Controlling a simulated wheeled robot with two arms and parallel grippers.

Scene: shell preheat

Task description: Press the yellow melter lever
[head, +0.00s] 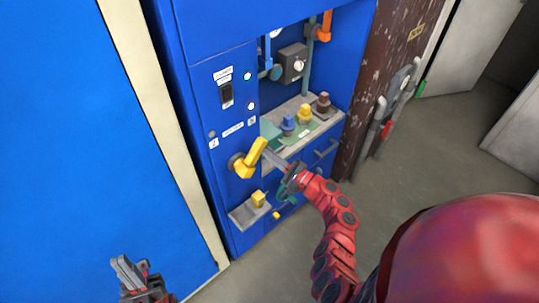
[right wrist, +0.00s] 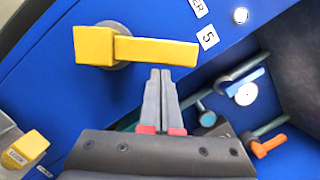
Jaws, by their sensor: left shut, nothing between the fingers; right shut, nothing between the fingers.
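The yellow melter lever (head: 252,156) sits on the front of the blue machine, its handle angled up and to the right from its pivot in the head view. In the right wrist view the lever (right wrist: 150,49) lies across the picture just beyond the fingertips. My right gripper (head: 268,154) is shut and empty, its tips close beside the lever handle. It also shows in the right wrist view (right wrist: 160,73); I cannot tell whether the tips touch the lever. My left gripper (head: 122,264) is shut and empty at the lower left, far from the lever.
A shelf with blue, yellow and brown knobbed pieces (head: 304,115) is above and right of the lever. A small tray with a yellow block (head: 258,198) is below it. A black switch (head: 226,94) is above. A blue panel (head: 80,140) fills the left.

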